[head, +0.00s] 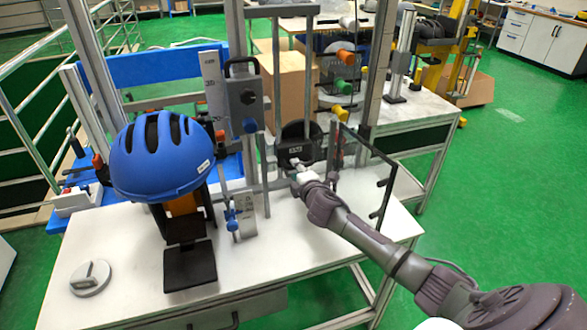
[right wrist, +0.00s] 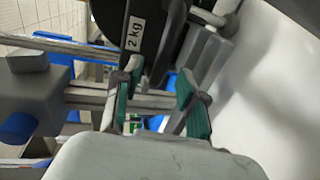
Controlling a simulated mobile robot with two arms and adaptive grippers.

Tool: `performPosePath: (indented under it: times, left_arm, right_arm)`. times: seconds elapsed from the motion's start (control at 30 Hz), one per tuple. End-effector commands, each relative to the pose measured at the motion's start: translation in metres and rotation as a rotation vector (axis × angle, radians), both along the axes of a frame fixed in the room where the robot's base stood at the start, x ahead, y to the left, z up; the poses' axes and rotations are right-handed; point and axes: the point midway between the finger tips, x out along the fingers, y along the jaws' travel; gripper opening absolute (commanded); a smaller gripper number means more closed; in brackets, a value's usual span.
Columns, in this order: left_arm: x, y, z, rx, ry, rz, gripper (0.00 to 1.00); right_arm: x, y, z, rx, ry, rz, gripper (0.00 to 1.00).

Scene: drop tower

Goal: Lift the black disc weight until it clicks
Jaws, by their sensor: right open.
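The black disc weight (head: 291,135) hangs upright on the drop tower's rails, with a dark block and a small label at its front. In the right wrist view the disc (right wrist: 112,22) fills the top and its label reads "2 kg". My right gripper (head: 302,168) is just in front of the weight's lower part. In the right wrist view its two green-padded fingers (right wrist: 158,98) are apart, just below the label. I cannot tell whether they touch the weight, and nothing is clearly held between them. My left gripper is not in view.
A blue helmet (head: 162,155) sits on a stand at the left of the white table (head: 110,235). A grey box with a blue knob (head: 244,102) is left of the weight. A clear panel with a black frame (head: 372,150) stands at the right. A grey disc (head: 91,278) lies front left.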

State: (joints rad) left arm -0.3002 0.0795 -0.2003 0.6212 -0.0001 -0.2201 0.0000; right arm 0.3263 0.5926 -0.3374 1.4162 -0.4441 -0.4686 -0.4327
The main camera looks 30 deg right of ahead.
Motion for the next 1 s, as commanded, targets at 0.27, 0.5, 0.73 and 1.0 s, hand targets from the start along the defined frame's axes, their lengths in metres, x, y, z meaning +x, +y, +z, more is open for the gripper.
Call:
performPosePath:
  times: [0.27,0.5,0.73,1.0]
  left_arm:
    - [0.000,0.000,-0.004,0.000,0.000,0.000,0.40]
    - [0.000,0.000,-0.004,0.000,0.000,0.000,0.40]
    - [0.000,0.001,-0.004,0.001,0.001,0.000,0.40]
    - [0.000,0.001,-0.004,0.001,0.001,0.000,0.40]
  right_arm:
    - [0.026,-0.006,-0.006,0.001,0.000,0.000,0.41]
    - [0.029,-0.006,-0.006,0.000,0.000,0.001,0.41]
    - [0.028,-0.006,-0.006,0.001,0.000,0.001,0.18]
    - [0.028,-0.007,-0.007,0.001,0.001,0.000,0.00]
